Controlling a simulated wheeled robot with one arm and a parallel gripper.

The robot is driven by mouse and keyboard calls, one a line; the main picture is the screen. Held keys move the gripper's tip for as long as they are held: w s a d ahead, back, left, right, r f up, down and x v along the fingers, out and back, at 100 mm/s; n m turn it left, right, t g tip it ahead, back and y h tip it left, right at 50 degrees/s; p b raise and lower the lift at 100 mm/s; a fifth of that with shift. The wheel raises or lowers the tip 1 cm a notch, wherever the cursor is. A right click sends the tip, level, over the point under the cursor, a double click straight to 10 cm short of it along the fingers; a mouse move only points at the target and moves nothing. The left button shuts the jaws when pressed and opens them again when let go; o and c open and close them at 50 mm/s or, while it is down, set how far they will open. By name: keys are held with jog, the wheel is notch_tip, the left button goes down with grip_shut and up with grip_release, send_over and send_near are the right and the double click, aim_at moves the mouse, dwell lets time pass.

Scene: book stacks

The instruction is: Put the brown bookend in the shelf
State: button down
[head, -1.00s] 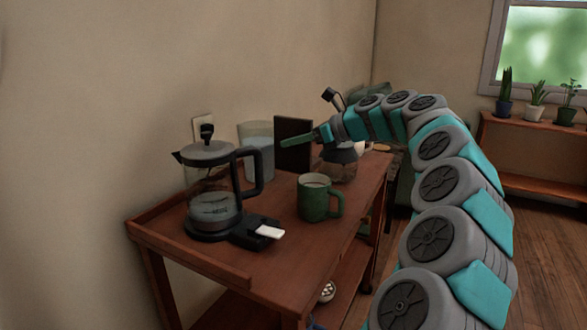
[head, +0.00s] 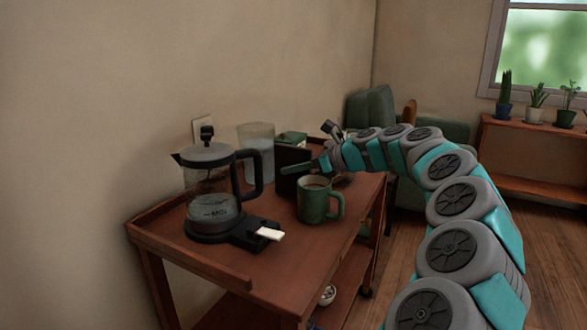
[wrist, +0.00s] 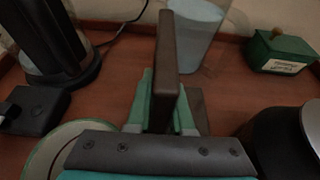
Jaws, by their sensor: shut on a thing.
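The brown bookend (head: 292,156) is a dark upright plate above the wooden cart's top (head: 240,262). In the wrist view the bookend (wrist: 167,55) stands edge-on, with part of its flat foot low at the right. My gripper (head: 303,168) is shut on the bookend; its green fingers (wrist: 164,102) lie on both sides of the plate. I cannot tell whether the foot touches the cart top. The cart has a lower shelf (head: 342,287). A separate wooden shelf (head: 537,187) stands below the window.
A coffee maker (head: 212,190) stands left of the bookend, a clear pitcher (head: 257,145) behind it. A green box (wrist: 283,50) and a dark round pot (wrist: 283,140) are at its right. A small bowl (head: 327,295) sits on the lower shelf.

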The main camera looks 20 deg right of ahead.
jog(key=c, duration=0.8)
grip_release()
jog(key=shift+f, duration=0.1)
